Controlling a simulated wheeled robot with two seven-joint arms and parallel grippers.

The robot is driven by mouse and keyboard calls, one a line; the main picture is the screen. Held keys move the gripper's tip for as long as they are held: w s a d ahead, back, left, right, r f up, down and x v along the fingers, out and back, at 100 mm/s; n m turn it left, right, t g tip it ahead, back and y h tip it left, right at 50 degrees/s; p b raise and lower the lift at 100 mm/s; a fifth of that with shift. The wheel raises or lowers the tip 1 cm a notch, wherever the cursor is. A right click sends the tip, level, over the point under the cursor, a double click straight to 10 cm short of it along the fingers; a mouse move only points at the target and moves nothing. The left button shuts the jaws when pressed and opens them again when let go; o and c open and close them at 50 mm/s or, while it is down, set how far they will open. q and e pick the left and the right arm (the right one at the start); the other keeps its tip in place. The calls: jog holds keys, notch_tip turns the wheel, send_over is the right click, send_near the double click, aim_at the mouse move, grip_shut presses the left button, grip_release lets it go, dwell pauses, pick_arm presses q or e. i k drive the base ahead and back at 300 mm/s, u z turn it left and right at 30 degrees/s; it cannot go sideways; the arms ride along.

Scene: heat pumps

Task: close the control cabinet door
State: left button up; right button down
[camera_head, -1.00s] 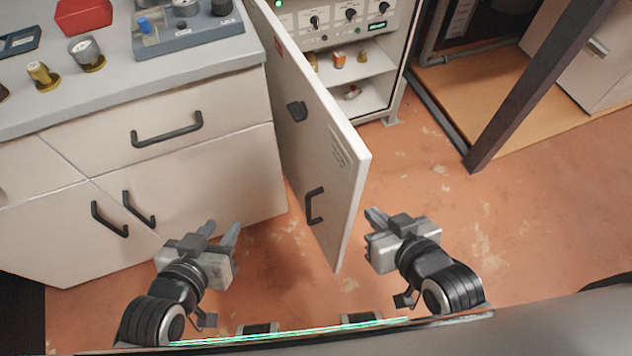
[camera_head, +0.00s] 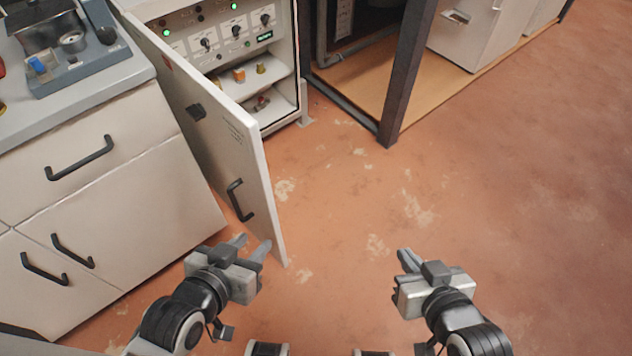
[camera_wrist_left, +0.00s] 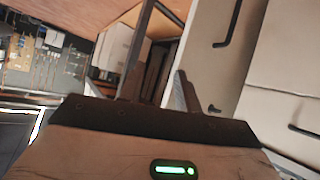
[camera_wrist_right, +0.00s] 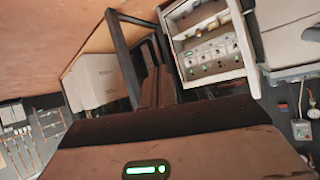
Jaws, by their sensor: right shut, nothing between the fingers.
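The control cabinet (camera_head: 212,42) stands at the upper left of the head view, with knobs, green lights and shelves visible inside. Its white door (camera_head: 215,125) hangs wide open toward me, with a black handle (camera_head: 240,200) on its face near the free edge. My left gripper (camera_head: 252,243) is open and empty, close to the door's lower free corner; I cannot tell whether it touches. Its spread fingers show in the left wrist view (camera_wrist_left: 160,85). My right gripper (camera_head: 405,258) is shut and empty, right of the door over bare floor. The right wrist view shows the cabinet's lit panel (camera_wrist_right: 212,57).
A white drawer counter (camera_head: 130,180) with black handles stands left of the door, with a grey device (camera_head: 75,62) on top. A dark post (camera_head: 405,75) rises right of the cabinet. The reddish floor (camera_head: 480,190) at the middle and right is clear.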

aim_at(226, 145)
jog(key=z, duration=0.35)
jog(key=k, duration=0.8)
jog(key=u, duration=1.15)
jog(key=i, duration=0.5)
